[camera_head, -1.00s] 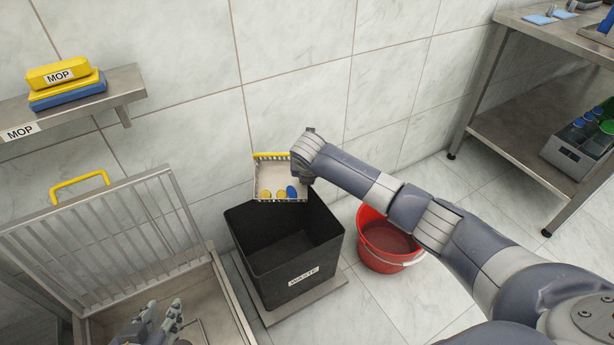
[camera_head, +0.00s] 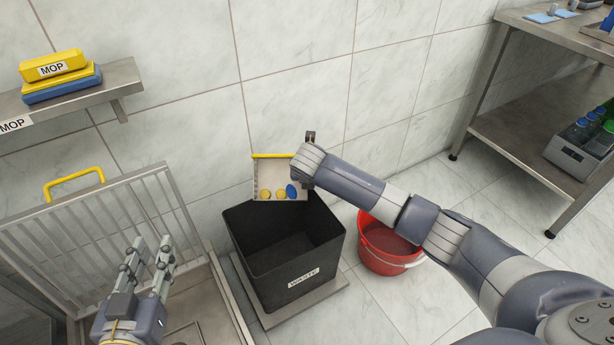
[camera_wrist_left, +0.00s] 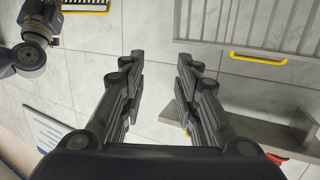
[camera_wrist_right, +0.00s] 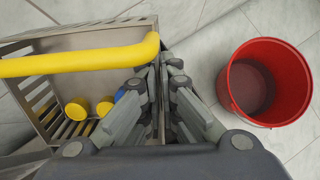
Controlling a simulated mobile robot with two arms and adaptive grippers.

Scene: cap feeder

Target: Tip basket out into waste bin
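The metal basket (camera_head: 268,176) with a yellow handle hangs tilted above the back of the black waste bin (camera_head: 272,283), its open side facing me. Two yellow caps (camera_head: 273,195) and a blue cap (camera_head: 291,191) lie along its lower side; they also show in the right wrist view (camera_wrist_right: 103,106). My right gripper (camera_wrist_right: 160,92) is shut on the basket's side wall; its fingertips are hidden in the head view. My left gripper (camera_head: 152,246) is open and empty, left of the bin; its spread fingers show in the left wrist view (camera_wrist_left: 160,60).
A red bucket (camera_head: 384,262) stands right of the bin, under my right arm. A metal grate with a yellow handle (camera_head: 74,183) stands upright at the left. A shelf (camera_head: 118,88) carries mop boxes. A steel table (camera_head: 545,118) is at the right.

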